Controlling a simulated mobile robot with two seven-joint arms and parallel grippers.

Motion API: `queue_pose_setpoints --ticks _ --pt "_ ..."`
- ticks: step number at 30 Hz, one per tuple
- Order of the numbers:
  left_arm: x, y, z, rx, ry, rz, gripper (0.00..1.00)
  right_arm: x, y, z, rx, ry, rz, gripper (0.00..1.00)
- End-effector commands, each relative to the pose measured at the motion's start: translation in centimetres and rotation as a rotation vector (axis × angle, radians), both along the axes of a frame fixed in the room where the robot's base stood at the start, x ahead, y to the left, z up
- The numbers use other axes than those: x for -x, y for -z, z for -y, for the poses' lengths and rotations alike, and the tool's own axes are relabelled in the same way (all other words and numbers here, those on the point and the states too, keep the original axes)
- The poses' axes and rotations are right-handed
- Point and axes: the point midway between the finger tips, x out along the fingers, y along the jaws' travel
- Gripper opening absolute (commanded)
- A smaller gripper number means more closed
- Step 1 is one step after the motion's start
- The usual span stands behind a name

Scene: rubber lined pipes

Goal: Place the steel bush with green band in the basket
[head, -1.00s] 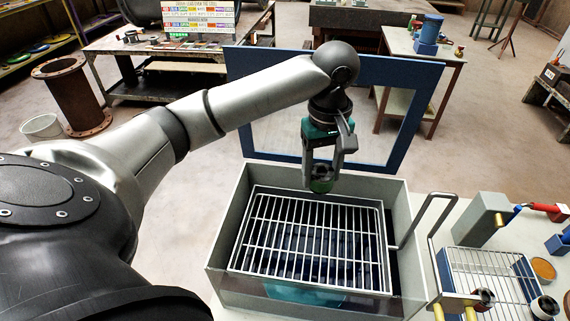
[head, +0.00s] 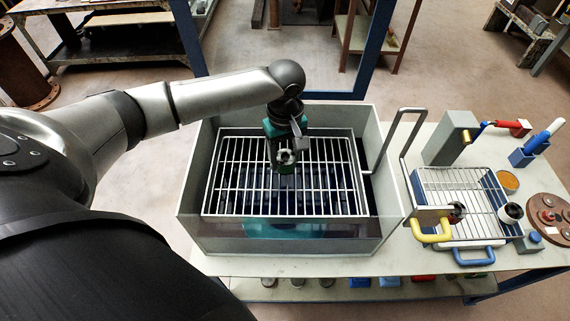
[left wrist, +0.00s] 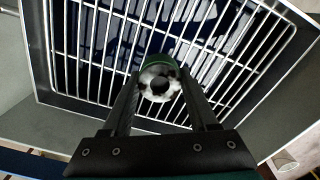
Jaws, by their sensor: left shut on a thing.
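My left gripper (head: 285,163) is shut on the steel bush with green band (head: 286,156), which is small and ring-shaped. In the left wrist view the bush (left wrist: 159,82) sits between the fingertips, its open end facing the camera and the green band (left wrist: 160,60) beyond. Gripper and bush are over the white wire grid (head: 212,170) inside the grey tank (head: 190,195). I cannot tell whether the bush touches the grid. A smaller wire tray (head: 462,178) is at the right; I cannot tell which wire piece is the basket. My right gripper is not in view.
A bent metal handle (head: 388,150) rises at the tank's right side. A blue-framed panel (head: 375,50) stands behind the tank. Right of it are a grey block (head: 448,137), yellow handle (head: 432,238), blue handle (head: 474,258), dark ring (head: 511,213) and brown disc (head: 548,220).

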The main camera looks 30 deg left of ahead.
Motion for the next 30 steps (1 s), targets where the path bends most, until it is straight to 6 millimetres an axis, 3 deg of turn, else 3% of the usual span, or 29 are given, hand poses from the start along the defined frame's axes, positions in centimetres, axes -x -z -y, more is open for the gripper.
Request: queue_pose_setpoints --ticks 5,16,17,24,30 --pt "0.0 2.7 0.0 0.001 0.001 -0.001 0.00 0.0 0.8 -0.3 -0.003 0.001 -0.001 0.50" --pt "0.0 3.0 0.0 0.001 0.000 -0.001 0.00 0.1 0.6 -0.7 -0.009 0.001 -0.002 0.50" --pt "0.0 3.1 0.0 0.000 0.000 -0.001 0.62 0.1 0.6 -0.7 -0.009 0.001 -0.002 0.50" --pt "0.0 3.1 0.0 0.000 0.001 -0.001 0.89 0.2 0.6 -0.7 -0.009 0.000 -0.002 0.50" --pt "0.0 3.0 0.0 0.000 0.001 -0.001 0.89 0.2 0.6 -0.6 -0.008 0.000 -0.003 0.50"
